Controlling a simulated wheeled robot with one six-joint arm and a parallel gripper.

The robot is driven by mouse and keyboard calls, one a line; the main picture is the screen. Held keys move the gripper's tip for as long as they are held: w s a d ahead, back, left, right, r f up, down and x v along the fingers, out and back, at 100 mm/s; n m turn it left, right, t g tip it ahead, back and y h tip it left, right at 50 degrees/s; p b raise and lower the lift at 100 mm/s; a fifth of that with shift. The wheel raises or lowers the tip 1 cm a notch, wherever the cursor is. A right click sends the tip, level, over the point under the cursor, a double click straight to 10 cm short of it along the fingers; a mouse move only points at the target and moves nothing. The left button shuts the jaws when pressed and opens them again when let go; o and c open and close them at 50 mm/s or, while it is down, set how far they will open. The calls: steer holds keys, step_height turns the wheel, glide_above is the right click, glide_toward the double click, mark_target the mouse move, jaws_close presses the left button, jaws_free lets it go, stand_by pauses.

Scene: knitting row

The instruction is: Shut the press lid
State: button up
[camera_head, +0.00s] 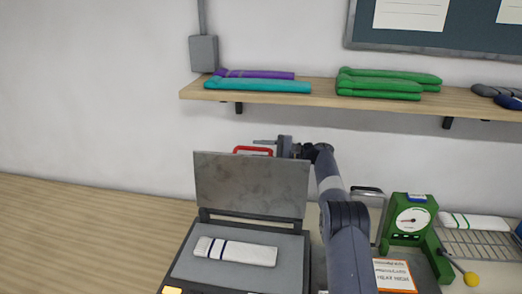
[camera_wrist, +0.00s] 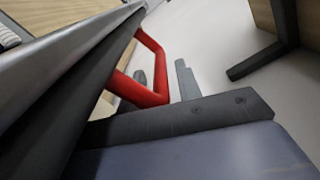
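The press (camera_head: 180,262) stands open at the front. Its grey lid (camera_head: 250,184) is raised nearly upright at the back of the bed, and a white knitted piece with dark stripes (camera_head: 236,251) lies on the bed. A red handle (camera_head: 240,150) shows above the lid's top edge. My gripper (camera_head: 265,142) is just behind and above that handle, at its right end. In the wrist view, the red handle (camera_wrist: 157,62) crosses close in front of my fingers (camera_wrist: 163,80). The fingers look apart, with nothing held between them; contact with the handle cannot be told.
A wall shelf (camera_head: 320,100) with folded knits hangs above my gripper. A green dial scale (camera_head: 410,222), an orange-edged card (camera_head: 393,276) and a wire rack (camera_head: 480,243) stand to the right. The table at left (camera_head: 90,235) is clear.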

steer(key=shift+r, duration=0.1)
jaws_close()
steer(key=shift+r+b, duration=0.1)
steer(key=shift+b, duration=0.25)
